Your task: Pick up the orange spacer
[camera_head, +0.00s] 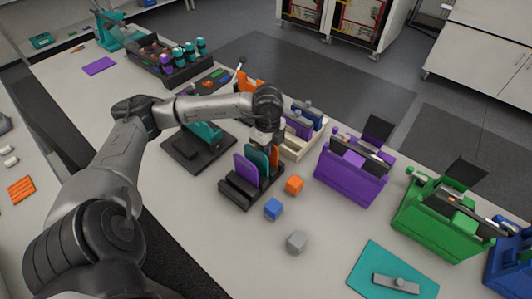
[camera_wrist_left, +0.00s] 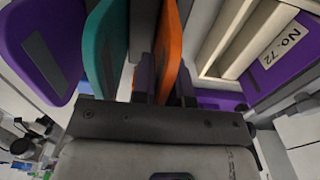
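The orange spacer (camera_head: 276,160) is a thin upright plate in a slotted black rack (camera_head: 238,196), at its right end beside a teal plate (camera_head: 256,158) and a purple plate (camera_head: 245,169). My left gripper (camera_head: 267,146) points down over the rack at the orange plate and partly hides it. In the left wrist view the orange plate (camera_wrist_left: 168,45) stands between the dark fingers (camera_wrist_left: 163,85), with one finger on each side. I cannot tell whether the fingers press on it. My right gripper is not in view.
A cream holder (camera_head: 301,146) and a purple fixture (camera_head: 350,176) stand close to the right. A black-based teal device (camera_head: 200,148) stands left.

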